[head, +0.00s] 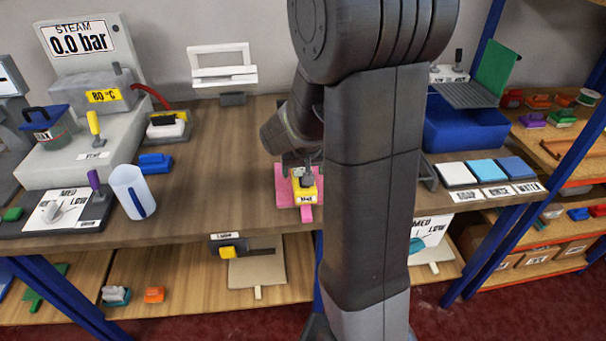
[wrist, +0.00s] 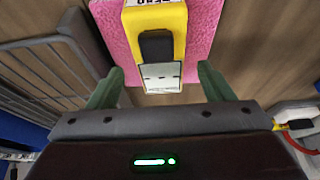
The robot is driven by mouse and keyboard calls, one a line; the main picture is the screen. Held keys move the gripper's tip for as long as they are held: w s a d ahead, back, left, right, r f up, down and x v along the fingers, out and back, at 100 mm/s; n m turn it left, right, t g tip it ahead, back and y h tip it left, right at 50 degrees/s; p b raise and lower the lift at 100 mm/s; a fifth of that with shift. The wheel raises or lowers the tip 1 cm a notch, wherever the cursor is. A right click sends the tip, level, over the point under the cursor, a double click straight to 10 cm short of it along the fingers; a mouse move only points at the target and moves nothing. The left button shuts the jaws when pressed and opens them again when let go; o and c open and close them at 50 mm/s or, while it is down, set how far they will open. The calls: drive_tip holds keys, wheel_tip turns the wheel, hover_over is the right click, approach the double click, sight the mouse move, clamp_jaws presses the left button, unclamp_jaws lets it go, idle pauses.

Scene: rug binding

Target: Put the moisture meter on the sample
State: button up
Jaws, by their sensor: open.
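The moisture meter (wrist: 171,20) is a yellow device with a black grip and a pale panel. It lies over the pink sample (wrist: 108,30), and its near end reaches past the sample's edge in the wrist view. In the head view the yellow meter (head: 296,197) is on the pink sample (head: 282,184) on the bench. My gripper (wrist: 160,82) is open, with its green fingers apart on either side of the meter's near end, not touching it. In the head view my arm partly hides the meter and sample.
A wire rack (wrist: 40,75) is at the left in the wrist view. On the bench (head: 220,190), a blue bin (head: 465,135) and several labelled pads (head: 487,170) stand to the right. A clear jug (head: 130,190) and a blue block (head: 155,163) stand left.

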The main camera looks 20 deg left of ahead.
drive_tip(key=v, duration=0.7)
drive_tip(key=shift+s+d+r, duration=0.1)
drive_tip(key=shift+s+r, duration=0.05)
drive_tip(key=shift+r, duration=0.2)
idle(1.2)
